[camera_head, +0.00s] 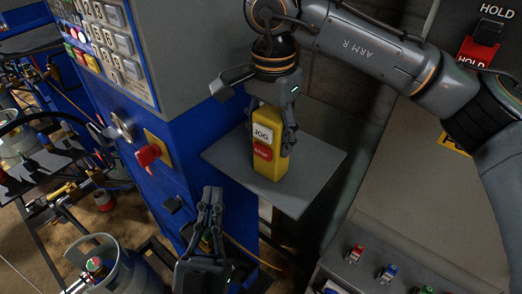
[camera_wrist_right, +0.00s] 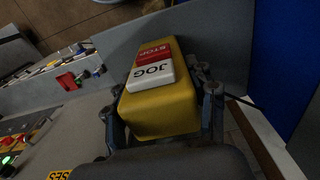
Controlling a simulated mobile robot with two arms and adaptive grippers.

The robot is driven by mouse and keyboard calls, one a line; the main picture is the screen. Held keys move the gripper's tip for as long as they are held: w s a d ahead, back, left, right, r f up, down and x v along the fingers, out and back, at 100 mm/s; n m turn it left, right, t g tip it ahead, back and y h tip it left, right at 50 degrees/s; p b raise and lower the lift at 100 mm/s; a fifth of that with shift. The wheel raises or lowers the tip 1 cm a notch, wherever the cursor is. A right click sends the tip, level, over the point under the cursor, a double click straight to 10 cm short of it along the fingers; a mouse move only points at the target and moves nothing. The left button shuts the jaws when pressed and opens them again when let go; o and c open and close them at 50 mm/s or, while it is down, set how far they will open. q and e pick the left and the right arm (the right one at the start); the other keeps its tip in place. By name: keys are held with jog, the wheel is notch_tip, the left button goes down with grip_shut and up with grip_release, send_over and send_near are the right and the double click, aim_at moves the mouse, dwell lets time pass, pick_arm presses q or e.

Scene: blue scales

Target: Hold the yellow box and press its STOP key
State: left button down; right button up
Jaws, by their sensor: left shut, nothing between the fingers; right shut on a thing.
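The yellow box (camera_head: 267,171) stands upright on a grey shelf plate (camera_head: 318,163). Its front has a white JOG key (camera_head: 263,133) above a red STOP key (camera_head: 262,152). My right gripper (camera_head: 274,138) comes from above and is shut on the upper part of the box. In the right wrist view the box (camera_wrist_right: 165,112) sits between the fingers, with the STOP key (camera_wrist_right: 154,52) beyond the JOG key (camera_wrist_right: 151,75). My left gripper (camera_head: 212,196) is shut and empty, below and left of the box, apart from it.
A blue cabinet (camera_head: 185,190) with a keypad and a red switch (camera_head: 148,155) stands left of the shelf. A grey console with small coloured switches (camera_head: 387,272) is at the lower right. A gas cylinder (camera_head: 112,268) stands at the lower left.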

pick_arm(q)
send_near(257, 145)
jog(key=shift+s+a+r+x, duration=0.1)
jog(key=shift+a+x, duration=0.05)
jog(key=shift+x, duration=0.75)
jog(key=shift+s+a+r+x, duration=0.1)
jog(key=shift+a+r+x, duration=0.05)
jog(key=shift+x, duration=0.7)
jog(key=shift+a+r+x, duration=0.1)
jog(key=shift+a+x, duration=0.1)
jog(key=shift+x, duration=0.7)
jog(key=shift+w+d, duration=0.25)
jog(key=shift+w, duration=0.1)
jog(key=shift+w+d+r, duration=0.1)
jog(key=shift+w+d, duration=0.15)
jog(key=shift+w, duration=0.25)
jog(key=shift+s+a, duration=0.1)
jog(key=shift+s+a+r, duration=0.2)
jog(key=shift+s+a, duration=0.2)
jog(key=shift+s, duration=0.25)
jog(key=shift+s+a, duration=0.1)
